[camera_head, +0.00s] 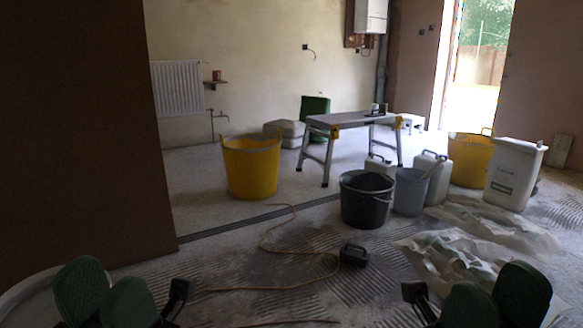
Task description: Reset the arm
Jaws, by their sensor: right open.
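My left arm, with dark green rounded covers, comes in at the bottom left corner. The dark end by it, which looks like my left gripper (177,292), shows only in part, and I cannot see its jaw gap. My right arm, with the same green covers, is at the bottom right. The black end beside it, my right gripper (415,292), is open with nothing seen in it. Both arms are low at the bottom edge of the head view, apart from each other. Their lower parts are cut off by the frame.
A black boxy object (354,255) and an orange cable (270,248) lie on the ridged floor ahead. A black bucket (366,207), a yellow tub (251,167) and a work platform (350,119) stand beyond. Crumpled sheeting (465,262) lies right. A brown wall (80,140) fills the left.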

